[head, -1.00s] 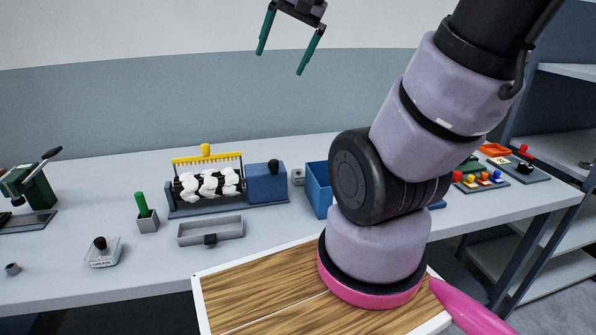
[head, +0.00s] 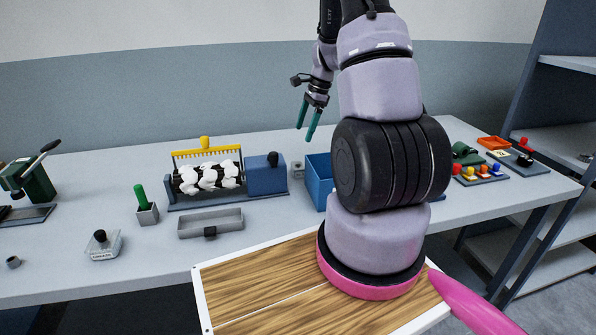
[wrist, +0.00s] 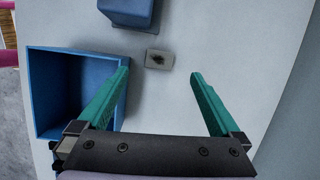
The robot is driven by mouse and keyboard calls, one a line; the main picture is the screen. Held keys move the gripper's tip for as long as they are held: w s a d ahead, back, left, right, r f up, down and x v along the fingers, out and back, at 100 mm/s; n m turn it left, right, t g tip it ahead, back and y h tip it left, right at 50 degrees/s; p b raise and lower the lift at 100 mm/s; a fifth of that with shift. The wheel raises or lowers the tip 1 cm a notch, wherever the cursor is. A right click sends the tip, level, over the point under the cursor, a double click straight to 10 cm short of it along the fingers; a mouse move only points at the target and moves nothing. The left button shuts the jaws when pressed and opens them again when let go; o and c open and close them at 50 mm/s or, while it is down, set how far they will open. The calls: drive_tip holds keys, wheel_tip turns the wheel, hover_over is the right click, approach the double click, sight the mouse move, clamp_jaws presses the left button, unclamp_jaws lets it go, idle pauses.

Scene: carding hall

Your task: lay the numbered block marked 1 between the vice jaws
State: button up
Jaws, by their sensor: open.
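A small grey block (head: 297,171) stands on the bench just left of the open blue bin. It also shows in the wrist view (wrist: 158,59), with a dark mark on its top too blurred to read. My gripper (head: 304,133) is open and empty, above the bench near the bin, fingers pointing down. In the wrist view the green fingers (wrist: 159,70) are spread, with the block between and just beyond their tips. A green device (head: 466,154) at the right, partly behind my arm, may be the vice; its jaws cannot be made out.
The blue bin (wrist: 72,50) is beside the left finger. A blue box (head: 266,175) with a black knob ends the carding roller unit (head: 207,180). A grey tray (head: 211,224) lies in front. At right are a button panel (head: 483,176) and orange tray (head: 494,142).

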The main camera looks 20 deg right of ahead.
wheel_tip(320, 180, down, 3)
drive_tip(key=d+m, duration=0.1)
hover_over(299, 165)
drive_tip(key=s+d, duration=0.1)
drive_tip(key=d, duration=0.1)
wheel_tip(299, 165, down, 5)
drive_tip(key=shift+x, duration=3.1)
drive_tip(key=shift+w+a, duration=0.1)
drive_tip(key=shift+a, duration=0.05)
drive_tip(key=shift+r, duration=0.1)
clamp_jaws()
